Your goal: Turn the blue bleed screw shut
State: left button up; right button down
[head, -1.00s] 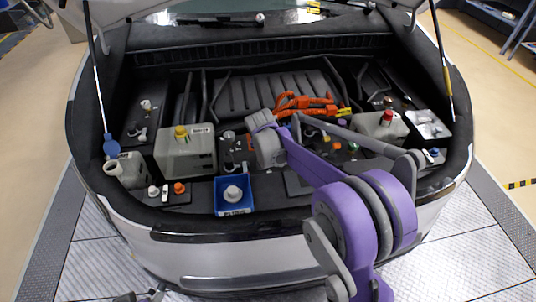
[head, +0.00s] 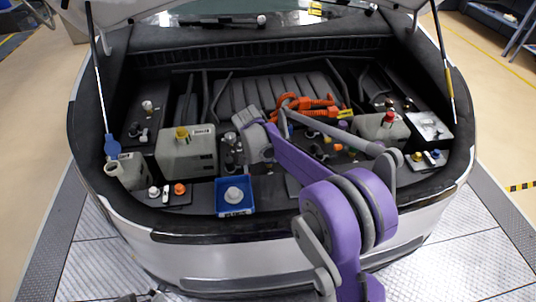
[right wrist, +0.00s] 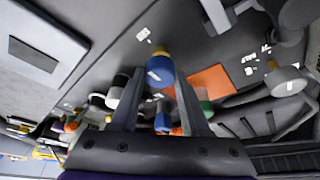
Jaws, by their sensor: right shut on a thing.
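The blue bleed screw (right wrist: 160,72) shows in the right wrist view as a blue knob with a white mark and a brass-coloured stem, by a dark panel. My right gripper (right wrist: 160,80) is shut on it, one finger on each side. In the head view my purple and grey right arm reaches over the engine bay and hides this screw and the fingertips. Only a small grey piece of what looks like my left gripper (head: 140,297) shows at the bottom edge; its jaws cannot be made out.
Green (right wrist: 205,97) and white (right wrist: 115,95) caps stand close around my right fingers. In the head view a blue tray (head: 235,208) sits at the bay's front edge, a yellow-capped tank (head: 187,153) to its left. Orange cables (head: 305,104) cross the middle; another blue cap (head: 435,154) is far right.

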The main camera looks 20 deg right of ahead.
jog(key=shift+c, duration=1.9)
grip_release()
jog(key=v, duration=1.1)
